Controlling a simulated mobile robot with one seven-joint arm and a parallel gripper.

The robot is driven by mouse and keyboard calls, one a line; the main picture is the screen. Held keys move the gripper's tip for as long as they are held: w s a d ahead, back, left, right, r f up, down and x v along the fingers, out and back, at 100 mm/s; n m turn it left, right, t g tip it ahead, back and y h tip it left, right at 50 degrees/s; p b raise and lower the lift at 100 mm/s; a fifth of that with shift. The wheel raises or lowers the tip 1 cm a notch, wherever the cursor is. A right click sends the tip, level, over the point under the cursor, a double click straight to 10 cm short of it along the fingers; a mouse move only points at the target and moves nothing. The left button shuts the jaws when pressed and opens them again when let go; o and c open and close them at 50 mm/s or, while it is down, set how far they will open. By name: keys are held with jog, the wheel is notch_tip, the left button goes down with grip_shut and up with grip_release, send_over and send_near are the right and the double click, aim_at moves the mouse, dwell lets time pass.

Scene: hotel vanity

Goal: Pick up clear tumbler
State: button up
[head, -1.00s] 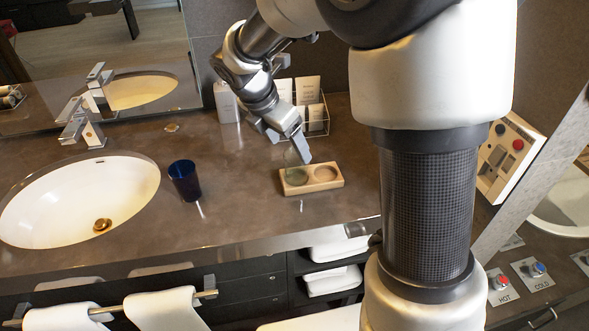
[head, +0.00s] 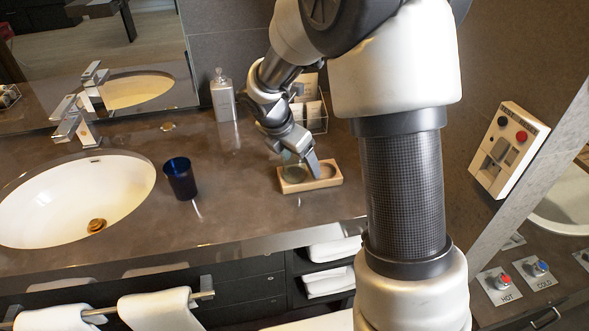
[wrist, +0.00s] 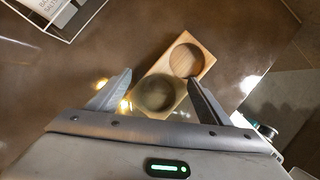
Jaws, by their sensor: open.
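The clear tumbler (head: 291,163) stands in the left recess of a small wooden holder (head: 322,184) on the counter. It is faint and see-through, partly hidden by my gripper in the head view. In the wrist view the tumbler (wrist: 155,94) shows as a dim greenish round shape between the fingers, seen from above. My gripper (wrist: 160,82) is open, with one finger on each side of the tumbler in that view. In the head view my gripper (head: 308,162) is low at the holder. I cannot tell whether the fingers touch the tumbler.
The holder's right recess (wrist: 186,60) is empty. A dark blue cup (head: 181,180) stands to the left, near the sink (head: 70,200). A soap bottle (head: 223,97) and a wire rack with cards (head: 318,116) stand behind. The counter between cup and holder is clear.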

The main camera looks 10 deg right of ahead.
jog(key=c, duration=1.2)
